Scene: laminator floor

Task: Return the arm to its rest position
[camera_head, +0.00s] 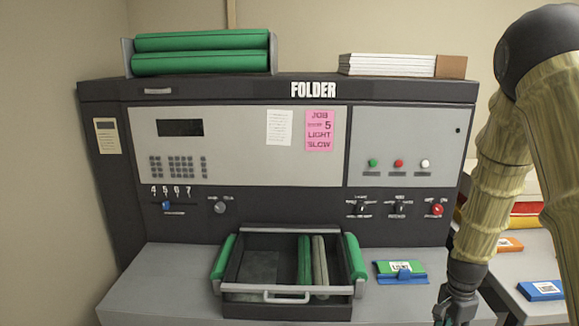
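My arm comes in from the upper right, in yellowish ribbed sleeves with dark joints, and hangs down at the right side of the view. My gripper (455,312) is at the bottom right, over the right end of the grey shelf, cut off by the lower picture edge. Its fingertips are not clearly shown, so I cannot tell whether it is open or shut. No held object is visible. It is apart from the green packet with a blue clip (400,272) to its left.
A dark folder machine (300,215) stands ahead. Its open tray (232,270) holds green and grey rollers. Green rollers (200,52) and a paper stack (392,65) are on top. A side table (515,268) at right carries orange (509,245) and blue (541,290) packets. A wall is left.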

